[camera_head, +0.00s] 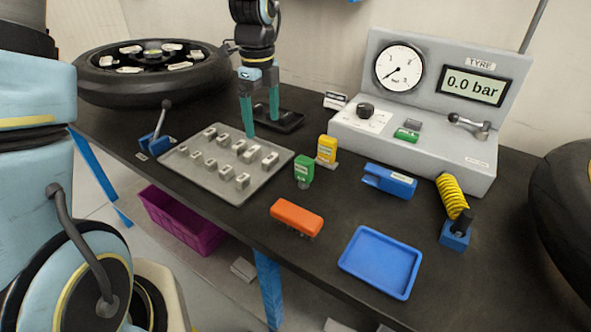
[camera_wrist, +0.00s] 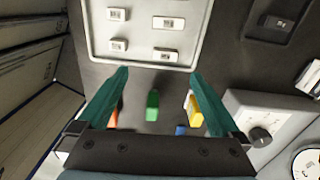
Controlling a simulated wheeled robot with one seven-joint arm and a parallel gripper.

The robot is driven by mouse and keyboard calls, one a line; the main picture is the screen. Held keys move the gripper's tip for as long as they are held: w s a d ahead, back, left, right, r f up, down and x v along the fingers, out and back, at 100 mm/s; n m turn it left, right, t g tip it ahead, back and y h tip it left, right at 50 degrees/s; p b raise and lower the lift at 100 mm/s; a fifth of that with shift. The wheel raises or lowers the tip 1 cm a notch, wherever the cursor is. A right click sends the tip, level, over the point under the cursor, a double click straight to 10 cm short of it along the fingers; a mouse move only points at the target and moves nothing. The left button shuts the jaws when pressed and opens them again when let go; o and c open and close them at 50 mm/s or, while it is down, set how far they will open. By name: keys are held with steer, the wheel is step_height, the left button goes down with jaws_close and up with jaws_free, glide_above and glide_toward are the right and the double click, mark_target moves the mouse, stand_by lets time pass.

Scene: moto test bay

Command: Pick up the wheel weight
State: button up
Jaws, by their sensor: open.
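Several small silver-grey wheel weights with pale labels, such as this wheel weight (camera_head: 242,180), stand in rows on a grey tray (camera_head: 232,196) at centre left. I cannot tell which single weight is meant. In the wrist view, weights (camera_wrist: 166,54) show on the tray (camera_wrist: 89,32) at the top. My gripper (camera_head: 262,129) points down near the tray's far right edge, with its two teal fingers apart and nothing between them. In the wrist view, the fingertips (camera_wrist: 158,72) frame a gap just below the tray's edge. Their height above the bench is hard to tell.
A black tray (camera_head: 292,124) lies behind my gripper. Green (camera_head: 304,170) and yellow (camera_head: 327,149) items stand right of the grey tray. An orange brush (camera_head: 297,217), blue tray (camera_head: 348,263) and gauge console (camera_head: 410,152) are farther right. A tyre (camera_head: 115,93) lies back left.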

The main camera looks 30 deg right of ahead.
glide_above(272, 158)
steer(key=f, duration=0.4)
steer(key=shift+s+a+f+p, duration=0.1)
steer(key=shift+a+f+p, duration=0.2)
steer(key=shift+a, duration=0.1)
steer(key=shift+d+f+p, duration=0.2)
steer(key=shift+f+p, duration=0.25)
steer(key=shift+f, duration=1.1)
steer(key=shift+d+f+p, duration=0.15)
steer(key=shift+f+p, duration=0.25)
steer(key=shift+f, duration=1.15)
steer(key=c, duration=1.5)
